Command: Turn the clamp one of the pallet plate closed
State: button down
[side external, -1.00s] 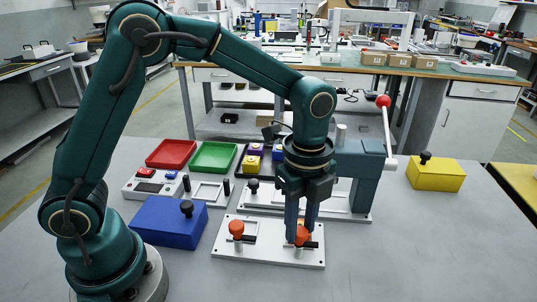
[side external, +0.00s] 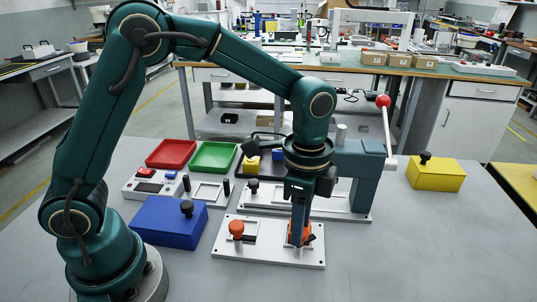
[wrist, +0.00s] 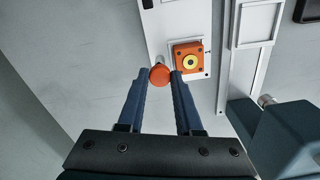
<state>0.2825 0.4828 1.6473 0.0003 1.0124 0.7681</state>
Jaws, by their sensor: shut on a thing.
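The white pallet plate (side external: 268,254) lies on the grey table, also in the wrist view (wrist: 153,30). My gripper (side external: 297,242) points down at the plate's right part. In the wrist view my gripper (wrist: 163,76) has its two fingertips either side of the round orange-red clamp knob (wrist: 160,74), shut on it. An orange block with a yellow ring (wrist: 188,57) sits on the plate right beside that knob. The second clamp, with an orange knob (side external: 236,228) and a dark bar, stands free at the plate's left. The held clamp's bar is mostly hidden by my fingers.
A blue box (side external: 168,224) with a black knob stands left of the plate. Behind the plate is a press with a red-ball lever (side external: 383,101). Red (side external: 171,153) and green (side external: 214,156) trays lie farther back. A yellow box (side external: 436,175) stands right. The front table is clear.

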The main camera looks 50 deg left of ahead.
jog(key=n, duration=0.5)
jog(key=shift+n, duration=0.3)
jog(key=n, duration=0.4)
jog(key=shift+n, duration=0.4)
jog(key=c, duration=0.6)
grip_release()
jog(key=shift+r, duration=2.65)
